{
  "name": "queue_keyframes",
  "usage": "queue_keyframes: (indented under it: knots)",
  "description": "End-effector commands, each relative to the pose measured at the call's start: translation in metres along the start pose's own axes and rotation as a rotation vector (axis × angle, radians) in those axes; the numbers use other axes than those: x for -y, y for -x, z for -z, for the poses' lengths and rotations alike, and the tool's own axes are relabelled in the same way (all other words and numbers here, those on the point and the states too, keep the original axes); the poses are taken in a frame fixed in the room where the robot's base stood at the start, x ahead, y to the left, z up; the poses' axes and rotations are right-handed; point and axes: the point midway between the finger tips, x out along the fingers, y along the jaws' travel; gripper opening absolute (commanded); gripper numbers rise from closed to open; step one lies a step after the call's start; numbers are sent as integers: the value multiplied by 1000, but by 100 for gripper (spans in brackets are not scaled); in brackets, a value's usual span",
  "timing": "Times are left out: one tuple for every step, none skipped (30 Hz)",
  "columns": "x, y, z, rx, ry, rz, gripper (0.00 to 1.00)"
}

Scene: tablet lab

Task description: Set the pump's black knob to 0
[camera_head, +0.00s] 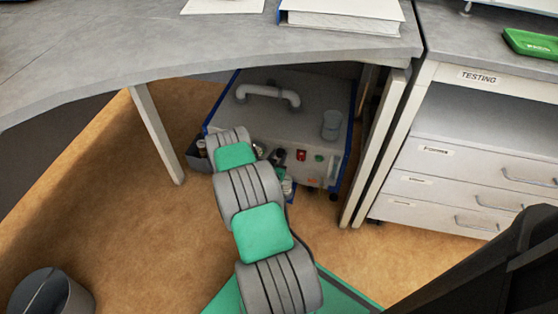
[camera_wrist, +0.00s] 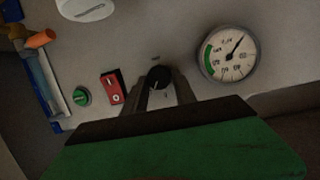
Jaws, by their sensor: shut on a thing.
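The pump (camera_head: 310,112) is a grey box with blue edges under the curved table, with a pipe handle on top. In the wrist view its panel carries the black knob (camera_wrist: 158,76), which has a light pointer line. My gripper (camera_wrist: 160,88) is shut on the black knob, with one finger at each side of it. Small marks show around the knob, but they are too blurred to read. In the head view my arm reaches under the table and hides much of the gripper and the knob.
Beside the knob are a red switch (camera_wrist: 113,87), a green button (camera_wrist: 81,96) and a round gauge (camera_wrist: 228,54). The table edge (camera_head: 200,75) overhangs my arm. A table leg (camera_head: 157,135) stands left, and a drawer cabinet (camera_head: 465,170) stands right.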

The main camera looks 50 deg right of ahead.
Motion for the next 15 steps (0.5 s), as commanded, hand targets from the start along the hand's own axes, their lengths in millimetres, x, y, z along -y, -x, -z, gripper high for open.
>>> queue_keyframes:
  knots:
    - [1, -1, -6, -3, 39, -10, 0]
    - [1, -1, -6, -6, 66, -18, 0]
    - [2, -2, -6, -9, 103, -29, 0]
    - [1, -1, -6, -11, 131, -37, 0]
    - [2, -1, -6, -13, 157, -44, 0]
    - [2, -1, -6, -16, 193, -55, 0]
    - [2, -1, -7, -18, 221, -62, 0]
    - [2, -1, -7, -20, 247, -69, 0]
    - [3, -2, -7, -23, 280, -80, 0]
    - [3, -2, -7, -25, 306, -87, 0]
    - [3, -2, -7, -28, 330, -94, 0]
    - [3, -2, -7, -29, 361, -103, 0]
    - [4, -1, -7, -31, 384, -109, 0]
    - [4, -1, -7, -33, 406, -115, 0]
    - [4, -1, -7, -35, 433, -123, 0]
